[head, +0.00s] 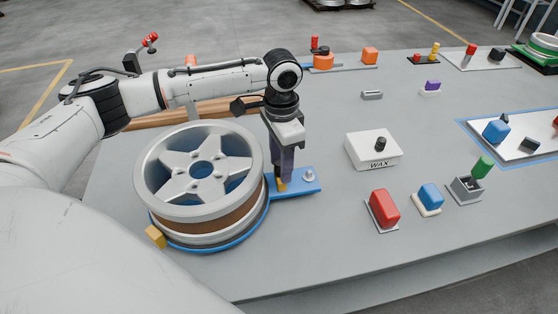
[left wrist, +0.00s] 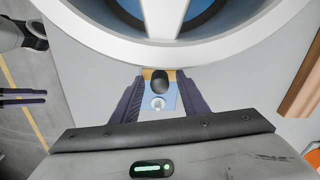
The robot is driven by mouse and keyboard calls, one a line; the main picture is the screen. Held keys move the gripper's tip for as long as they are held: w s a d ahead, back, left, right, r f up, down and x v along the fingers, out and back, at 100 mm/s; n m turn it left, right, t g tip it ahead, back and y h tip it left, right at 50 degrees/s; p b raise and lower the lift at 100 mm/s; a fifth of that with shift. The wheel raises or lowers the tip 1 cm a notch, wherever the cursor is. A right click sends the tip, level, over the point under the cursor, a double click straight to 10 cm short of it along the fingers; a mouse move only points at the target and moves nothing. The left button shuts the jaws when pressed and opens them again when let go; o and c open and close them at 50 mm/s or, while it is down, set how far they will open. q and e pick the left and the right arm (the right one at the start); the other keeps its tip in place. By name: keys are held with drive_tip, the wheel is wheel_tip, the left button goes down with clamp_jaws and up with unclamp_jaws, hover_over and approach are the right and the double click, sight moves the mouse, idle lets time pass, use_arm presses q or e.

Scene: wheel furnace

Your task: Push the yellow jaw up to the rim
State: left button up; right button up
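The wheel (head: 198,172) lies flat on a blue clamp base (head: 308,181), with its spokes upward. The yellow jaw (head: 282,186) stands on the base's arm at the wheel's right side. My left gripper (head: 283,181) points down over the jaw. My right gripper (left wrist: 24,96) shows only as two slightly separated dark fingers at the left wrist view's left edge.
Another yellow block (head: 156,236) sits at the wheel's front left. A white WAX box (head: 372,150) stands to the right, with red (head: 384,208) and blue (head: 430,196) blocks in front. A wooden plank (head: 205,109) lies behind the wheel. Bare table separates the clamp and WAX box.

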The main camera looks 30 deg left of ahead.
use_arm(q)
drive_tip(key=shift+a, duration=0.1)
wheel_tip(320, 180, up, 10)
drive_tip(key=shift+r, duration=0.2)
idle(0.4)
